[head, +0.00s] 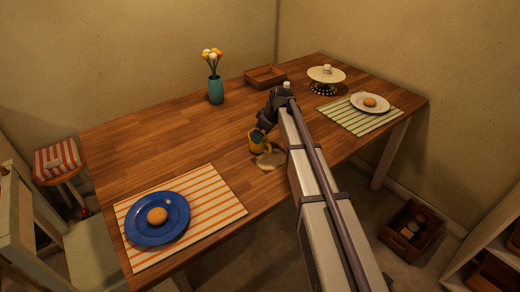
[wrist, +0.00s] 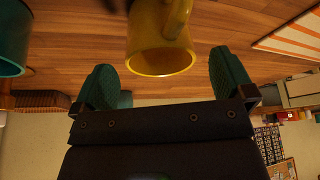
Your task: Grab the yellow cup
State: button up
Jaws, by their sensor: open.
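The yellow cup (head: 257,147) is near the front edge of the wooden table, partly hidden by my gripper (head: 261,135). In the wrist view the cup (wrist: 160,40) shows its open rim, with its handle toward the right side. My open gripper (wrist: 160,62) has one green finger on each side of the cup. Gaps show between both fingers and the cup, so neither seems to touch it. The far part of the cup is cut off by the picture's top edge.
A pale patch (head: 271,160) lies beside the cup on the table (head: 150,140). A teal flower vase (head: 216,91) and a wooden tray (head: 265,76) stand behind. A blue plate (head: 172,232) is front left; a cake stand (head: 326,77) and white plate (head: 384,108) are right.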

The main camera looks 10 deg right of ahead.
jog(key=b+x, duration=0.4)
jog(key=x, duration=0.1)
jog(key=shift+d+f, duration=0.1)
jog(key=shift+f, duration=0.05)
jog(key=shift+r, duration=0.2)
jog(key=c, duration=1)
notch_tip(320, 180, up, 10)
jog(key=p, duration=1)
jog(key=shift+r, duration=0.15)
